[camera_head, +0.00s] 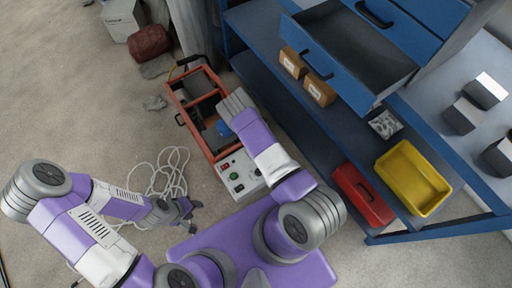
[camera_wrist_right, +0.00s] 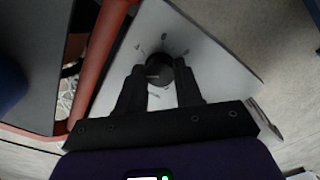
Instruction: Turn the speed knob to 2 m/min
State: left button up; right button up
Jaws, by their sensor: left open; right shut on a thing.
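In the head view my right arm hides this gripper and the knob. The machine's pale control panel (camera_head: 238,179) shows there with red and green buttons, at the near end of the orange frame. My left gripper (camera_head: 184,212) is open and empty, low over the floor, left of the panel.
The orange frame (camera_head: 171,88) surrounds the machine; one bar (camera_wrist_right: 103,52) runs left of the knob. White cable (camera_head: 170,165) lies coiled on the floor near my left gripper. A blue bench (camera_head: 290,110) with an open drawer (camera_head: 330,72), a red box (camera_head: 362,197) and a yellow bin (camera_head: 447,190) stands right.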

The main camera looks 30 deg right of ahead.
jog(key=shift+n, duration=1.2)
jog(key=o, duration=1)
notch_tip(320, 180, up, 8)
jog(key=p, duration=0.3)
jog(key=shift+f, duration=0.2)
